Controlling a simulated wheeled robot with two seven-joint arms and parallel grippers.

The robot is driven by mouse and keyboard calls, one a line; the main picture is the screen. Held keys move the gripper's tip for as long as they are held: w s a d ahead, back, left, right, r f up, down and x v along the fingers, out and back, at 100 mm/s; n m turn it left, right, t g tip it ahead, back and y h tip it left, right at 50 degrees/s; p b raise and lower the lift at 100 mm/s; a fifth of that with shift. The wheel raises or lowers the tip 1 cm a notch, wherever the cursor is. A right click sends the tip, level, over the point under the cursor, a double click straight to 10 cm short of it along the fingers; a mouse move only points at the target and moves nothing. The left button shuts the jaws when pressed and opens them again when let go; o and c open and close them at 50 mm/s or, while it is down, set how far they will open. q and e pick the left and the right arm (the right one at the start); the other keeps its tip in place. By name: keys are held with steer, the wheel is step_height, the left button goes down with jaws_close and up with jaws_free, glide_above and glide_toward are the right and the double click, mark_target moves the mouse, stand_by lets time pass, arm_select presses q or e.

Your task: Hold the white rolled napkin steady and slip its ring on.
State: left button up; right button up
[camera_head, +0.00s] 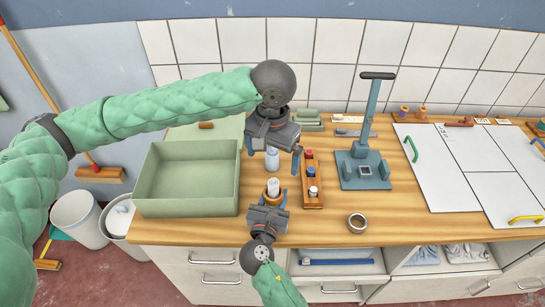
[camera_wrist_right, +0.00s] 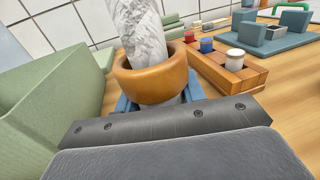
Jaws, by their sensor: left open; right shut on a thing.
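The white rolled napkin (camera_wrist_right: 140,30) stands slightly tilted in the right wrist view, its top out of frame. Its orange-brown ring (camera_wrist_right: 152,78) sits around it; the ring also shows in the head view (camera_head: 272,195).
A green open bin (camera_head: 188,207) stands left of the grippers. A wooden rack (camera_head: 313,200) with small coloured-top pieces stands close on the right.

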stand_by(0.4)
steer(key=o, duration=0.8)
steer(key=v, duration=1.2)
steer(key=shift+a, duration=0.1)
